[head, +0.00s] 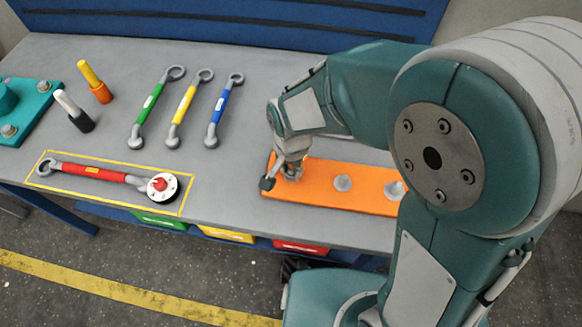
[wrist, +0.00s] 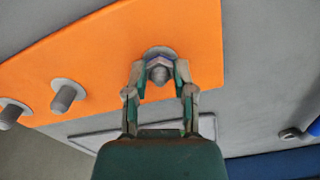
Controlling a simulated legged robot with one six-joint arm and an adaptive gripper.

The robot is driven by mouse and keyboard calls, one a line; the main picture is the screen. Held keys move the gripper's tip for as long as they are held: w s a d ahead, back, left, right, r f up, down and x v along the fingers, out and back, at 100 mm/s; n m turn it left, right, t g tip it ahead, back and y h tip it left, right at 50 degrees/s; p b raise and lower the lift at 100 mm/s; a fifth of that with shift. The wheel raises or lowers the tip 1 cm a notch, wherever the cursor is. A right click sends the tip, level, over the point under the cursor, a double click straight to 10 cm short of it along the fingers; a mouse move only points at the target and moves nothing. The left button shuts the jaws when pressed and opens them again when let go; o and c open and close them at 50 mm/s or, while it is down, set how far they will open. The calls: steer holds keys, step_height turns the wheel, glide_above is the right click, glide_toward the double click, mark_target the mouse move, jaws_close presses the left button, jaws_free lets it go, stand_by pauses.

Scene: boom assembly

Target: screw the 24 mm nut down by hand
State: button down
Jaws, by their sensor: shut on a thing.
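My gripper (wrist: 160,72) is shut on the nut (wrist: 157,62), which sits around the end stud (wrist: 160,74) of the orange plate (wrist: 110,45) in the wrist view. Only a little of the nut shows between the fingers. In the head view my gripper (head: 291,172) is over the left end of the orange plate (head: 320,181), and the nut there is hidden by it. I cannot tell how far down the stud the nut is.
Two bare studs stand to the right on the plate, one of them in its middle (head: 343,183). Green (head: 152,103), yellow (head: 187,107) and blue (head: 223,108) wrenches lie behind. A red torque wrench (head: 95,173) lies in a yellow outline at left. Two markers stand beyond it.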

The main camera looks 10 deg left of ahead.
steer(key=m, duration=0.4)
steer(key=shift+s+f, duration=0.15)
steer(key=shift+s, duration=0.05)
steer(key=shift+m, duration=0.5)
steer(key=m, duration=0.5)
steer(key=c, duration=0.6)
jaws_free()
steer(key=shift+c, duration=0.2)
steer(key=shift+w, duration=0.1)
